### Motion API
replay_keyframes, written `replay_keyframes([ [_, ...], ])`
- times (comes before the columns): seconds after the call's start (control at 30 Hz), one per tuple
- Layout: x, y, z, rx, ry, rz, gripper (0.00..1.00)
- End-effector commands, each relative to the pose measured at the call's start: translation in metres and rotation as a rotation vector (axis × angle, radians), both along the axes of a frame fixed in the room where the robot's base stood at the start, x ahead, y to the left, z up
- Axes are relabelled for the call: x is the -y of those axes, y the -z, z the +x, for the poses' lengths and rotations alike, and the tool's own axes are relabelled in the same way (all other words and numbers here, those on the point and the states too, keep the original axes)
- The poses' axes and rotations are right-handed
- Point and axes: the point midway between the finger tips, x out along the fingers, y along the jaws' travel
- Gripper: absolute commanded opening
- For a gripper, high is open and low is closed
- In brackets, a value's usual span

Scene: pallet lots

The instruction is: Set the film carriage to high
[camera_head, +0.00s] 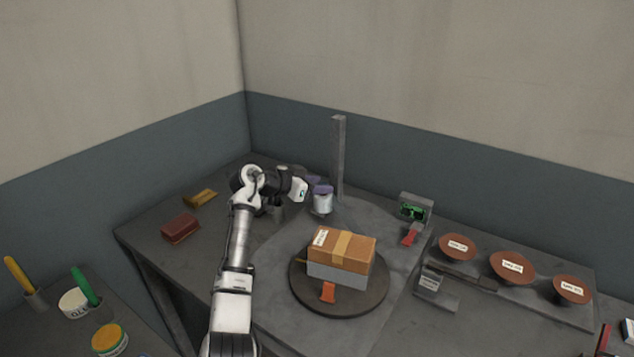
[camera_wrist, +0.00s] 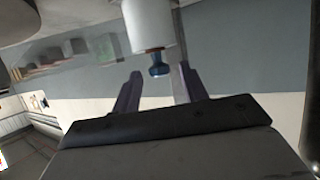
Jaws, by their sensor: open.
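The film carriage shows in the head view as a whitish film roll (camera_head: 322,204) with a purple-blue top, low beside a grey upright post (camera_head: 339,150). In the wrist view a white cylinder (camera_wrist: 151,24), apparently the roll, has a dark blue knob (camera_wrist: 159,66) at its end. My gripper (camera_head: 312,181) is at the left of the roll's top, close to it. In the wrist view my gripper (camera_wrist: 159,77) is open, with the knob between or just beyond its fingertips. I cannot tell whether a finger touches it.
A taped carton (camera_head: 345,246) sits on a grey box on a round turntable (camera_head: 365,301). Several brown labelled discs (camera_head: 512,266) lie farther right. A dark red block (camera_head: 181,228) lies left.

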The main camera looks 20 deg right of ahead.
Motion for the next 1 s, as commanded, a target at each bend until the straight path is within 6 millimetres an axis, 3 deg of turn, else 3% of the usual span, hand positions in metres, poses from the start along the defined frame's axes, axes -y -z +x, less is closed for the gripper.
replay_keyframes([
  [0.2, 0.000, 0.000, 0.000, 0.000, 0.000, 0.000, 0.43],
  [0.53, 0.000, 0.000, 0.000, 0.000, 0.000, 0.000, 0.00],
  [0.77, 0.000, -0.002, 0.000, 0.001, 0.000, 0.000, 0.00],
  [1.0, 0.000, -0.039, 0.001, 0.006, -0.001, -0.001, 0.00],
])
